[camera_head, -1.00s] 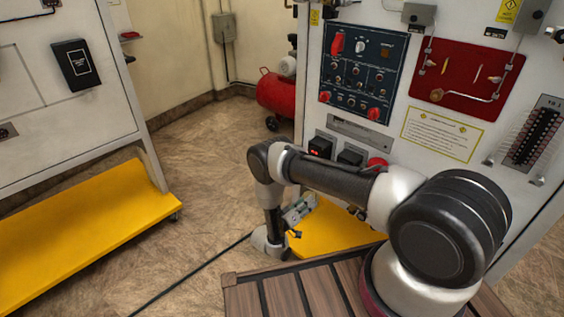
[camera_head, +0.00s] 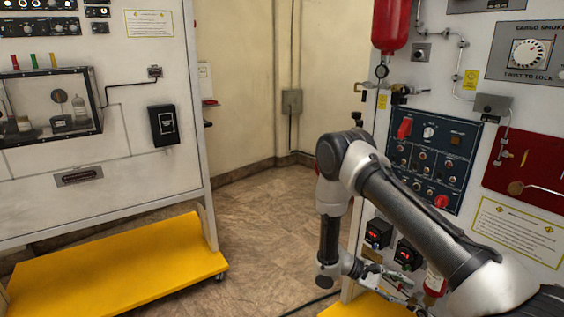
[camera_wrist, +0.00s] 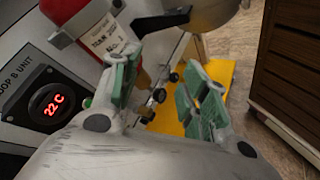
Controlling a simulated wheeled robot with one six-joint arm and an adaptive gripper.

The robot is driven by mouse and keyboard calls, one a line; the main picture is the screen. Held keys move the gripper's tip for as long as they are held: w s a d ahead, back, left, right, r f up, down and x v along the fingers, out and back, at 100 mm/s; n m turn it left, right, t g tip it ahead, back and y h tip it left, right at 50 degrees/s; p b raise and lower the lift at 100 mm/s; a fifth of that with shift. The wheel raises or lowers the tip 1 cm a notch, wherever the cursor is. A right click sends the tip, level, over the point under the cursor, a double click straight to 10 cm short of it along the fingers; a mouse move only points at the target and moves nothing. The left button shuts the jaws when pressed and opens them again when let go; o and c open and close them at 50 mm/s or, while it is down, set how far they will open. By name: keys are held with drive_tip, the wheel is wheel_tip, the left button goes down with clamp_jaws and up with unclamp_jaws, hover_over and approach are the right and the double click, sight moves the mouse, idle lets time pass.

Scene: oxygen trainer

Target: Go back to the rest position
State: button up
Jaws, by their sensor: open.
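My gripper (camera_head: 397,283) hangs low at the end of my bent arm, in front of the lower part of the right-hand panel (camera_head: 510,137). In the wrist view my gripper (camera_wrist: 160,88) has its two green-padded fingers apart. Nothing is held between them. My arm's elbow is raised in front of the panel's left edge, and my forearm hides part of the panel.
Two black display boxes (camera_head: 378,233) are low on the panel; one display (camera_wrist: 52,106) reads 22 C in the wrist view. A red cylinder with a white label (camera_wrist: 105,35) is near the fingers. Yellow bases (camera_head: 125,265) stand under the panels. Open floor (camera_head: 270,225) lies between.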

drive_tip(key=s+r+m+t+y, duration=0.1)
drive_tip(key=s+r+t+y, duration=0.2)
drive_tip(key=s+r, duration=0.4)
drive_tip(key=s+r+m+t+y, duration=0.2)
drive_tip(key=s+r+y, duration=0.4)
drive_tip(key=r, duration=1.5)
drive_tip(key=s+r+m+t+y, duration=0.2)
drive_tip(key=s+r+t+y, duration=0.2)
drive_tip(key=r, duration=1.1)
drive_tip(key=s, duration=0.3)
drive_tip(key=shift+s, duration=0.35)
drive_tip(key=shift+a, duration=0.1)
